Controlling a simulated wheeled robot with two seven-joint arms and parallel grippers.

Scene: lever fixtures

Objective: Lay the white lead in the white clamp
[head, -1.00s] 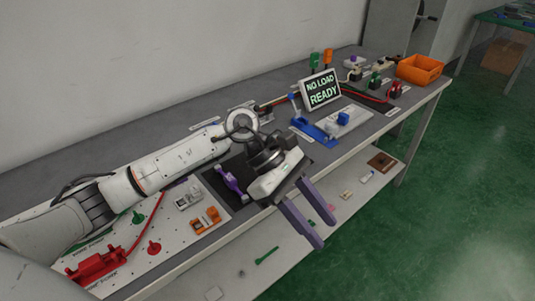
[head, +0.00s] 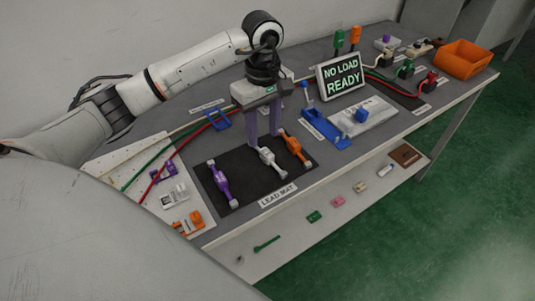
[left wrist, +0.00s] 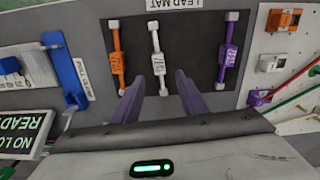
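The white lead (head: 270,161) lies on the dark lead mat (head: 244,196), between the orange lead (head: 295,147) and the purple lead (head: 222,183). My left gripper (head: 265,140) points down over the back of the mat, near the white lead's far end. It is open and empty. In the left wrist view the white lead (left wrist: 157,52) lies ahead of and between the fingertips (left wrist: 160,82), apart from them. The white clamp (head: 173,196) stands on the pale board, left of the mat, between the purple clamp (head: 168,169) and orange clamp (head: 189,223). My right gripper is not in view.
A lit sign (head: 341,79) reads "NO LOAD READY". A blue lever fixture (head: 325,129) stands right of the mat. Red, green and cream cables cross the table behind the mat. An orange bin (head: 466,60) is at the far right.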

